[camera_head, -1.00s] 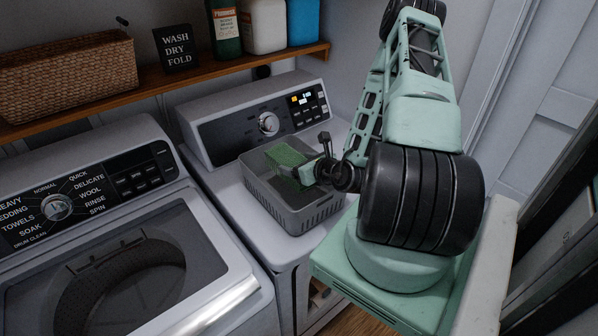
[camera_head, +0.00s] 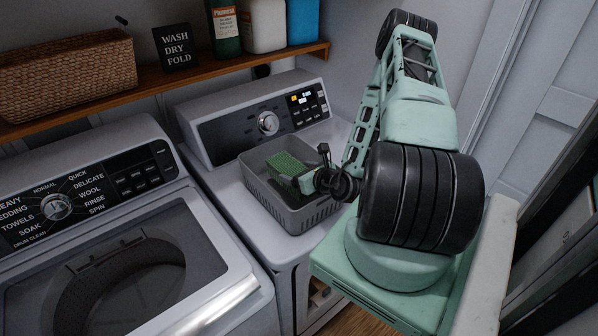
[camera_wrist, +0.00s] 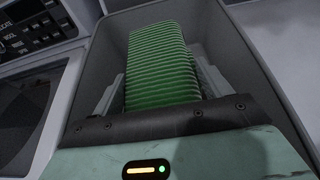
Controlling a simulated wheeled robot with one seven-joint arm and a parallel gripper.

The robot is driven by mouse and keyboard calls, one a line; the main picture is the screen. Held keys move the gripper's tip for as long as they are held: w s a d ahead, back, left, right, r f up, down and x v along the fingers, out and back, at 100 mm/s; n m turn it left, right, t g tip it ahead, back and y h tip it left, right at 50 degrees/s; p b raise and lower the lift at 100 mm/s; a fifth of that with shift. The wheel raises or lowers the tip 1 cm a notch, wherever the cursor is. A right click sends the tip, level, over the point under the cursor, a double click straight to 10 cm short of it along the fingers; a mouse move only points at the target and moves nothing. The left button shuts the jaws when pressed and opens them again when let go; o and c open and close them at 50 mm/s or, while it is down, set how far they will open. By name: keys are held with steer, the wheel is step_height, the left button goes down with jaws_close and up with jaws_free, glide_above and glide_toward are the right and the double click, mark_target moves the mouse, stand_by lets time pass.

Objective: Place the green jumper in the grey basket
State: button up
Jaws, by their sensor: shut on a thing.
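The green jumper (camera_head: 289,168) is a folded, ribbed green bundle. It shows in the wrist view (camera_wrist: 160,62) between the two fingers of my gripper (camera_wrist: 161,88). My gripper (camera_head: 297,179) is shut on it. The grey basket (camera_head: 312,216) stands on top of the right-hand machine. The jumper and the fingers are within the basket's rim, and the basket's walls surround them in the wrist view (camera_wrist: 262,70). I cannot tell whether the jumper touches the basket floor. My gripper hides the jumper's near end.
The dryer (camera_head: 230,200) carries the basket, with its control panel behind. The washer (camera_head: 225,285) stands to the left, its drum in view. A wooden shelf (camera_head: 185,79) above holds a wicker basket (camera_head: 70,68), a sign (camera_head: 175,46) and several bottles. A wall is close on the right.

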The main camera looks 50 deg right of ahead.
steer(key=o, duration=1.3)
steer(key=shift+r+p, duration=0.45)
steer(key=shift+r, duration=0.15)
steer(key=shift+s, duration=0.35)
steer(key=shift+p+v, duration=3.25)
steer(key=shift+v, duration=2.5)
steer(key=shift+w+a+r, duration=0.1)
steer(key=shift+w, duration=0.05)
